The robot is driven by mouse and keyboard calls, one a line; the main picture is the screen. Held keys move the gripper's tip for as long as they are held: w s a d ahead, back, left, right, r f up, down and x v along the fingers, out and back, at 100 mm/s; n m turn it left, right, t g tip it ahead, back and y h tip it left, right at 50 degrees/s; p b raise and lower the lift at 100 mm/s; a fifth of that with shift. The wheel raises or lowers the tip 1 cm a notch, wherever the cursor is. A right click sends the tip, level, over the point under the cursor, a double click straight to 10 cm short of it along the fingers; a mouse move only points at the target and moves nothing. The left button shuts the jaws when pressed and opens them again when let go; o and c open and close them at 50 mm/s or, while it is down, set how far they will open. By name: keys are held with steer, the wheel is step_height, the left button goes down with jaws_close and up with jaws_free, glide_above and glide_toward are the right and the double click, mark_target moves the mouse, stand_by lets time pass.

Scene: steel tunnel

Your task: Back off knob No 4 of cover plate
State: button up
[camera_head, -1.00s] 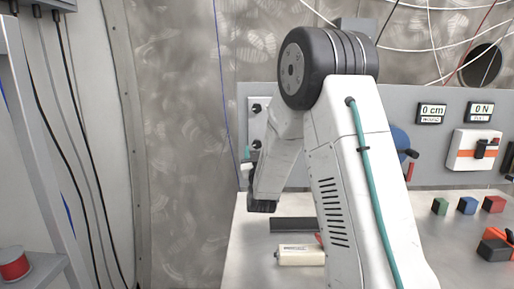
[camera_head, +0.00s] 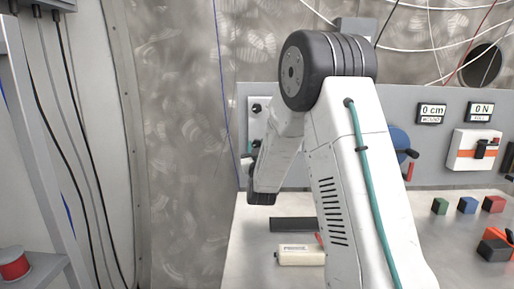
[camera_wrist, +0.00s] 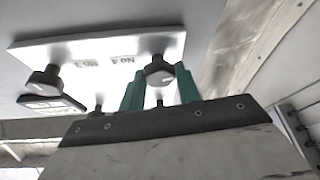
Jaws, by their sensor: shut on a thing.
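The white cover plate (camera_wrist: 100,48) fills the upper left of the wrist view, with dark knobs and the labels No 3 and No 4. Knob No 4 (camera_wrist: 160,70) sits between the green fingers of my gripper (camera_wrist: 159,82), which is shut on it. Another knob (camera_wrist: 45,79) is at the plate's left end, and one more shows lower down (camera_wrist: 98,105). In the head view the plate (camera_head: 258,125) is on the grey panel, partly hidden by my arm. Two of its knobs show there, and my gripper is mostly hidden.
The grey panel (camera_head: 228,112) also carries displays (camera_head: 431,113), a blue wheel (camera_head: 399,140) and a white-and-orange box (camera_head: 472,150).

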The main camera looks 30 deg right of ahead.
steer(key=shift+n, duration=0.3)
steer(key=n+y, duration=0.1)
steer(key=n, duration=0.1)
steer(key=n+y, duration=0.1)
steer(key=n, duration=0.2)
steer(key=shift+d+t+y, duration=0.1)
steer(key=shift+t+y, duration=0.2)
steer(key=n+y, duration=0.1)
steer(key=n, duration=0.2)
steer(key=n+y, duration=0.1)
steer(key=n, duration=0.1)
steer(key=shift+r+n+y, duration=0.1)
steer(key=shift+n+y, duration=0.2)
steer(key=shift+n, duration=0.1)
steer(key=n, duration=0.2)
steer(key=n+g+y, duration=0.1)
steer(key=n, duration=0.2)
steer(key=shift+g+y, duration=0.3)
steer(key=shift+n+g, duration=0.8)
steer(key=shift+n, duration=1.2)
steer(key=o, duration=1)
